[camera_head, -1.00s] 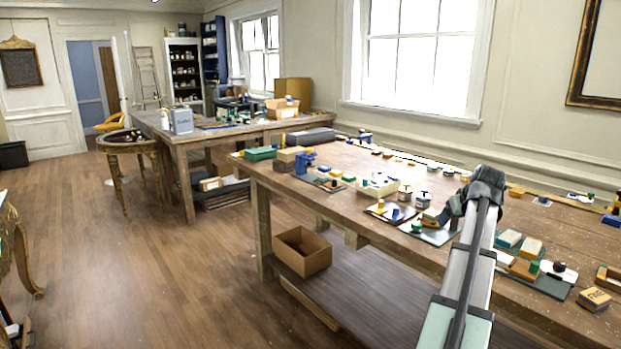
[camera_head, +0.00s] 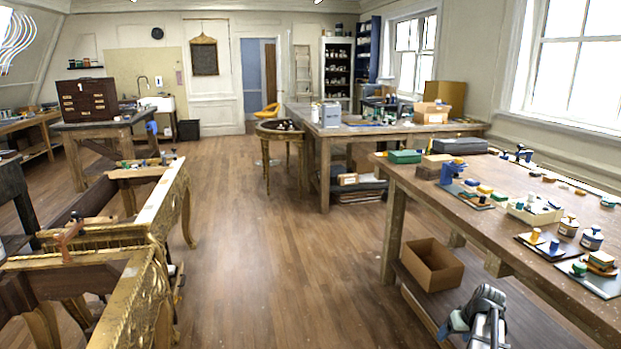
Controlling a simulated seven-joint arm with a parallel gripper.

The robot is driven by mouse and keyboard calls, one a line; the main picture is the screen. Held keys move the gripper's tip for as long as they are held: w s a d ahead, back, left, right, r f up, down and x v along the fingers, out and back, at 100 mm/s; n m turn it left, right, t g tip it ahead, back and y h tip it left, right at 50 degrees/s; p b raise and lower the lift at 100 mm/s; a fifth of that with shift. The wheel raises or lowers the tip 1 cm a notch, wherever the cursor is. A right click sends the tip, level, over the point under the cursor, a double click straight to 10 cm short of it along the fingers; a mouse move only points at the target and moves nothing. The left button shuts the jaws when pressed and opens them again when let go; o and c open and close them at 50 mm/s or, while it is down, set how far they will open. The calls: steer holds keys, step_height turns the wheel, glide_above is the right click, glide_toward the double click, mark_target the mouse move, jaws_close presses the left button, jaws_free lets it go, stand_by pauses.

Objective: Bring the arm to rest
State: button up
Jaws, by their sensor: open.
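My arm's dark grey end with my gripper (camera_head: 484,298) is at the lower right, in front of the long workbench (camera_head: 405,200) and low beside its front edge. My gripper is open and I see nothing held in it. The fingers are small and hard to make out. The rest of my arm runs down out of the bottom of the picture.
A cardboard box (camera_head: 432,266) sits on the bench's lower shelf, just behind my gripper. Small blocks, jars and stamps lie on the bench top. A gilt console frame (camera_head: 160,215) stands at the left. The wooden floor (camera_head: 265,260) between is clear.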

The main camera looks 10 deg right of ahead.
steer(key=s+a+f+n+g+y, duration=0.1)
steer(key=s+a+f+g, duration=0.25)
steer(key=a+f, duration=0.95)
steer(key=s+a+f+g+y, duration=0.15)
steer(key=s+a+f, duration=0.35)
steer(key=a+f, duration=0.7)
steer(key=s+a+f+g+h, duration=0.1)
steer(key=s+a+f, duration=0.3)
steer(key=s+a, duration=0.4)
steer(key=s+a+f+n+g+h, duration=0.1)
steer(key=s+a+f+g, duration=0.3)
steer(key=s+a, duration=0.5)
steer(key=s+f+h, duration=0.1)
steer(key=s, duration=0.5)
steer(key=shift+s+n, duration=0.25)
steer(key=shift+n, duration=0.05)
steer(key=shift+f, duration=0.1)
